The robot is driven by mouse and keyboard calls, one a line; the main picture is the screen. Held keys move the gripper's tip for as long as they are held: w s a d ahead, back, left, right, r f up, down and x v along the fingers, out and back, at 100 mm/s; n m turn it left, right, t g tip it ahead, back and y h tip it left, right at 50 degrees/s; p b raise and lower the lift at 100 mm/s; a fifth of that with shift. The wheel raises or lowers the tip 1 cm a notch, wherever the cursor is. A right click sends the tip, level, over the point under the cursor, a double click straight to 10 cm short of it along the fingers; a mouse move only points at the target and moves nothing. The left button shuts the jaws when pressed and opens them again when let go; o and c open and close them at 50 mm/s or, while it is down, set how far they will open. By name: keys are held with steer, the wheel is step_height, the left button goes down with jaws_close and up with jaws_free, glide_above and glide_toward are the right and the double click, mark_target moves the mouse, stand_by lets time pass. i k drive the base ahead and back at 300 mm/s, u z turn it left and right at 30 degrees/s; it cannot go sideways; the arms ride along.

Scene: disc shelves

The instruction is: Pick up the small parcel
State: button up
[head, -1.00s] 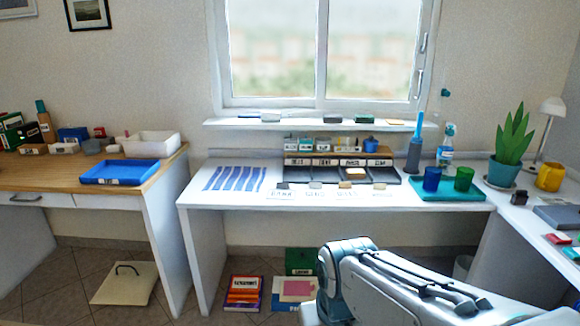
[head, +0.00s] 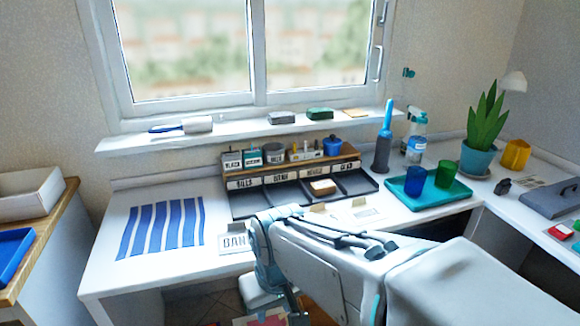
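A small tan block with a pale top (head: 322,187), which may be the small parcel, lies in a compartment of the dark desk sorter (head: 257,203). The compartments have labels along their upper edge; one reads BILLS. No other thing is clearly a parcel. My arm reaches in from the lower right, with its bent joint in front of the desk's front edge. It hides part of the desk front and the floor. My gripper cannot be made out, and nothing is seen held.
A striped blue-and-white mat (head: 160,228) lies on the white desk at left. A teal tray (head: 408,203) with two cups, a spray bottle (head: 416,140) and a plant (head: 484,130) stand at right. Small jars line the wooden ledge above the sorter. A wooden table (head: 50,240) stands at far left.

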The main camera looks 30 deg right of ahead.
mark_target(325, 187)
steer(key=z, duration=0.95)
steer(key=i, duration=0.9)
steer(key=z, duration=0.95)
